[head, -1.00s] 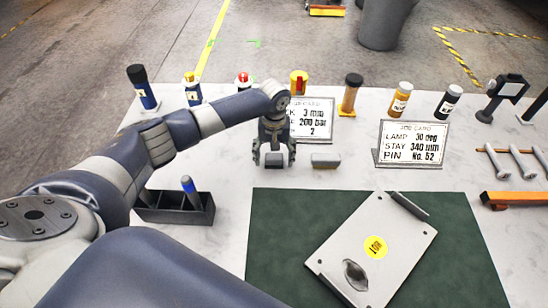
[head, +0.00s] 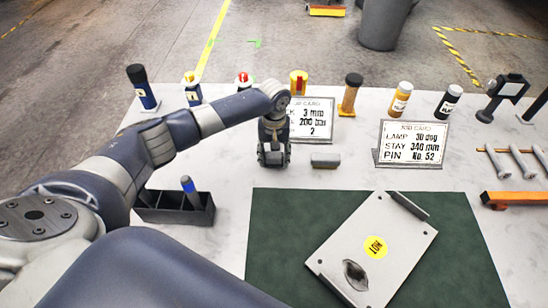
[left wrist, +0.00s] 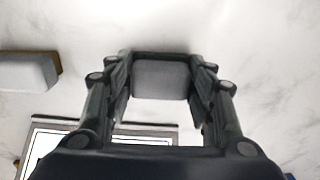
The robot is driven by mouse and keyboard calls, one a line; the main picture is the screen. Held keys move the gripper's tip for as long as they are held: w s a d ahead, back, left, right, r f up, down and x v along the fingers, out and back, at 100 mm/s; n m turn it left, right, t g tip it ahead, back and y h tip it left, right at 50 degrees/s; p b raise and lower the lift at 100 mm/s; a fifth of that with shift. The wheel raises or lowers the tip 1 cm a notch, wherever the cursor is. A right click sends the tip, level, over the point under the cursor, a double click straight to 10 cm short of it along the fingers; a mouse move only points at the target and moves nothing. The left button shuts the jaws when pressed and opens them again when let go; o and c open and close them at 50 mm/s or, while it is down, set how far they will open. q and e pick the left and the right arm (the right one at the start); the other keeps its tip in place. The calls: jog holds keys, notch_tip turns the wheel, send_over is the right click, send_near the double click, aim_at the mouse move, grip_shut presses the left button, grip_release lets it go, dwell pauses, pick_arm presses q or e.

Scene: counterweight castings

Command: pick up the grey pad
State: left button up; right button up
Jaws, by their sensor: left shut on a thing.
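My left gripper (head: 273,158) is low over the white table, behind the green mat. It is shut on a grey pad (left wrist: 160,80), a small block that shows between its fingers in the left wrist view; the fingers hide much of it in the head view. I cannot tell whether this pad still touches the table. A second grey block (head: 325,160) lies on the table just right of the gripper; it also shows at the left of the left wrist view (left wrist: 28,72). My right gripper is not in view.
Job card signs (head: 412,143) stand behind and to the right, one (head: 311,118) close behind the gripper. A dark tray (head: 173,208) stands left. A grey plate (head: 375,250) with a yellow label lies on the green mat (head: 270,230). Bottles line the back edge.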

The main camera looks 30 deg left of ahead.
pick_arm(q)
jog(key=shift+r, duration=0.45)
jog(key=shift+d+r+b, duration=0.2)
jog(key=shift+r+b, duration=0.4)
jog(key=shift+r, duration=0.4)
jog(key=s+d+b, duration=0.1)
jog(key=d, duration=0.3)
jog(key=s+d+r+b, duration=0.1)
jog(key=s+d, duration=0.1)
jog(key=d, duration=0.3)
jog(key=s+d+b, duration=0.1)
jog(key=s+d, duration=0.1)
jog(key=d, duration=0.2)
jog(key=shift+s+d+r, duration=0.15)
jog(key=shift+d+r, duration=0.05)
jog(key=shift+d, duration=0.15)
jog(key=shift+s+d+r, duration=0.1)
jog(key=shift+s+d, duration=0.1)
jog(key=shift+d, duration=0.2)
